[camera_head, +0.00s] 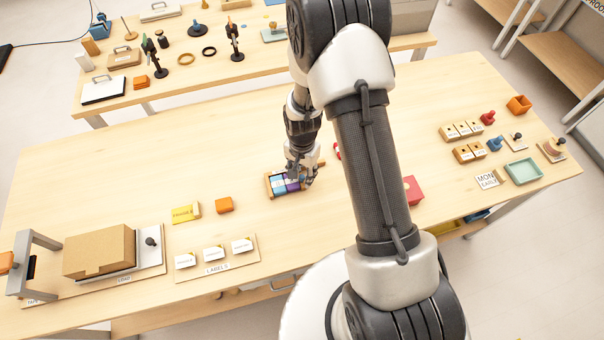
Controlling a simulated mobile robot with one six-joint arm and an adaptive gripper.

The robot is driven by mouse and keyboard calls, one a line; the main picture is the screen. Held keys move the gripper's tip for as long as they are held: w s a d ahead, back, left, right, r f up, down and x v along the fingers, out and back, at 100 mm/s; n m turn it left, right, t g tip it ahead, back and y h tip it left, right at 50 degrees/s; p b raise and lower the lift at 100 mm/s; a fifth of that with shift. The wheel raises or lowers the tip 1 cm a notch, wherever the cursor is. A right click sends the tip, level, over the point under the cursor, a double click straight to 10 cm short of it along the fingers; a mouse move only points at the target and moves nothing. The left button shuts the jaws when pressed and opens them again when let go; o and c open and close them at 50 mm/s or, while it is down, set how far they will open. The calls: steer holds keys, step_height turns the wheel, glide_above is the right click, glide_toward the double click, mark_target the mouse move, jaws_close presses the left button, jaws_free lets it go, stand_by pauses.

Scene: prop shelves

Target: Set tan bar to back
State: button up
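A small wooden tray (269,188) sits on the near table, just left of my arm. It holds blue, teal and purple blocks (281,187) packed close together. Tan wood shows along its left end and on its right side. I cannot tell whether any of this is a separate tan bar or just the tray's frame. My gripper (297,180) points down over the right part of the tray, at or just above the purple block. Its fingertips are too small and partly hidden, so I cannot tell whether it is open or holds something.
An orange block (224,205) and a yellow labelled block (185,213) lie left of the tray. A labels board (216,268) and a cardboard box (99,250) are further left. My arm hides the table's middle; a red block (413,190) shows beyond it. Table between tray and back edge looks clear.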

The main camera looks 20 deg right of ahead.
steer(key=shift+c, duration=0.5)
jaws_close()
stand_by(0.3)
steer(key=shift+d, duration=0.1)
